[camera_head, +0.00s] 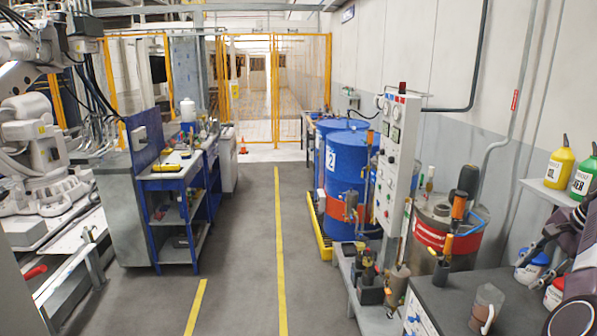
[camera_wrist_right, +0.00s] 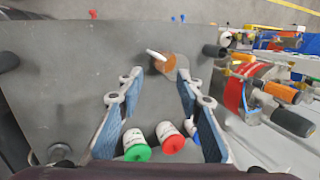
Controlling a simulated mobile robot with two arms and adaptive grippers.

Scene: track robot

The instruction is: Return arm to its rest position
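My right gripper (camera_head: 541,262) comes in from the right edge of the head view, above the grey workbench (camera_head: 450,300). In the right wrist view its fingers with blue pads (camera_wrist_right: 157,90) are spread apart, with nothing held between them. A brownish see-through cup (camera_head: 486,307) stands on the bench beyond the fingertips; it also shows in the wrist view (camera_wrist_right: 163,64). White jars with a green lid (camera_wrist_right: 136,146), a red lid (camera_wrist_right: 170,137) and a blue lid (camera_wrist_right: 191,127) show lower between the fingers. My left gripper is in neither view.
A control panel (camera_head: 397,165), blue drums (camera_head: 345,170) and a red-banded drum (camera_head: 447,238) stand left of the bench. The aisle floor (camera_head: 240,260) is clear.

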